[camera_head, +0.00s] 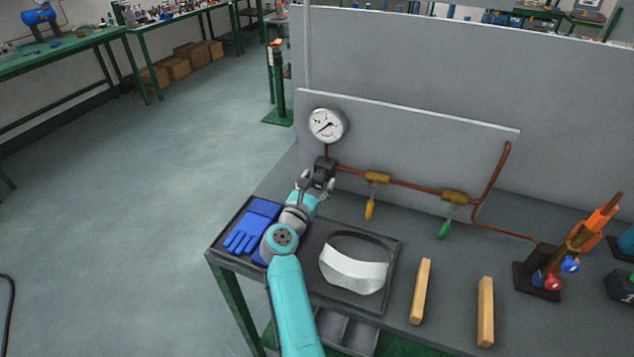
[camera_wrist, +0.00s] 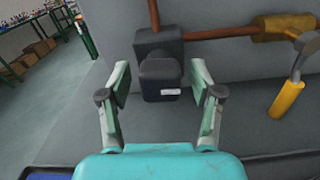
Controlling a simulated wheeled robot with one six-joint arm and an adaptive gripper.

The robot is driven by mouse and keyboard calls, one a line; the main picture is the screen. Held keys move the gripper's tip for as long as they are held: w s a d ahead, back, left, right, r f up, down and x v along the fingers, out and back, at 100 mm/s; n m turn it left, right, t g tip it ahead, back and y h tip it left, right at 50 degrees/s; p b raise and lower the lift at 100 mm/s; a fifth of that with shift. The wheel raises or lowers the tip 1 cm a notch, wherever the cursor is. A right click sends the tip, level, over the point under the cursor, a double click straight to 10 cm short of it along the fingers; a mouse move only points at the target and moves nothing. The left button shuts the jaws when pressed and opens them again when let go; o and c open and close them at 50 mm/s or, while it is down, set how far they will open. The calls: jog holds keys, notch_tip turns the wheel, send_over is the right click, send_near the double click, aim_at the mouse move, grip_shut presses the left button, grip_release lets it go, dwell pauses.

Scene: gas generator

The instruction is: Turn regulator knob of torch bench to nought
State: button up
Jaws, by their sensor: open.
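The regulator knob (camera_wrist: 161,80) is a dark block with a small white label, on the front of a dark regulator body (camera_wrist: 158,44). In the head view the regulator (camera_head: 325,166) sits on the grey panel under a round white pressure gauge (camera_head: 327,125), whose needle is too small to read surely. My gripper (camera_head: 318,184) is just in front of it. In the wrist view my gripper (camera_wrist: 162,92) is open, with one finger left and one right of the knob. Gaps show between both fingers and the knob.
A copper pipe (camera_head: 415,186) runs right to a yellow-handled valve (camera_head: 370,209) and a green-handled valve (camera_head: 444,229). Blue gloves (camera_head: 252,227) and a white-and-black visor (camera_head: 352,270) lie on the bench below. Wooden blocks (camera_head: 421,291) and a torch (camera_head: 575,250) are further right.

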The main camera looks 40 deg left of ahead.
jog(key=c, duration=1.2)
jog(key=shift+o, duration=0.2)
jog(key=n, duration=0.4)
jog(key=shift+n, duration=0.3)
jog(key=n, duration=1)
jog(key=shift+a, duration=0.1)
jog(key=shift+f+n, duration=0.1)
jog(key=shift+n, duration=2.1)
